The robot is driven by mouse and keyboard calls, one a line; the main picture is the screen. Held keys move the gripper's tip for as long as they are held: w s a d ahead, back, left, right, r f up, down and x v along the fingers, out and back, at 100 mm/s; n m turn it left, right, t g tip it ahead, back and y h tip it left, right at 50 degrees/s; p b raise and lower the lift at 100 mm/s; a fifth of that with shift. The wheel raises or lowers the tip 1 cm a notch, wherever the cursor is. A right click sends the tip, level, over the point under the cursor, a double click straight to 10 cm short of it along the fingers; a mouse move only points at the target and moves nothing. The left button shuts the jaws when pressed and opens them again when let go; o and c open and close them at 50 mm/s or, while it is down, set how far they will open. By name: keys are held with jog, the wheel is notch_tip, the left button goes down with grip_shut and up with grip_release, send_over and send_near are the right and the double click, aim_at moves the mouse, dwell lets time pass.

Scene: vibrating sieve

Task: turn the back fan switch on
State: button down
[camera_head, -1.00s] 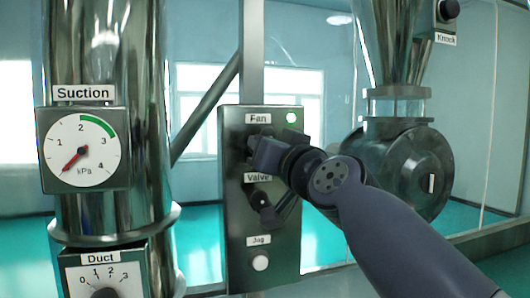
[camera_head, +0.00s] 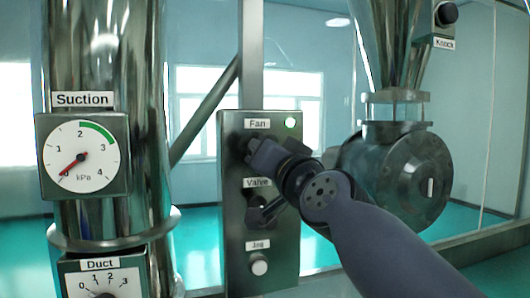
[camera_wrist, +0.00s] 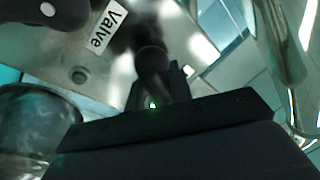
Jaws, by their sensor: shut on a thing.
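My gripper (camera_head: 254,148) is just below that label, against the panel, and covers most of the fan switch in the head view. In the wrist view my gripper (camera_wrist: 158,98) is shut on a dark knob, the fan switch (camera_wrist: 150,62), standing between its fingers. The switch's exact position cannot be told.
Below my gripper are the valve handle (camera_head: 258,213), partly hidden by my arm, and a pale Jog button (camera_head: 259,265). The suction gauge (camera_head: 82,158) at left has its needle near zero, above a Duct dial (camera_head: 103,285). A dark round housing (camera_head: 412,180) stands at right.

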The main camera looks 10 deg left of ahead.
jog(key=c, duration=1.3)
grip_release()
jog(key=shift+s+d, duration=0.1)
jog(key=b+v, duration=0.3)
jog(key=v, duration=0.7)
jog(key=shift+s+d, duration=0.2)
jog(key=shift+f, duration=0.15)
jog(key=p+x, duration=0.3)
jog(key=x, duration=0.8)
jog(key=shift+s, duration=0.1)
jog(key=shift+d, duration=0.1)
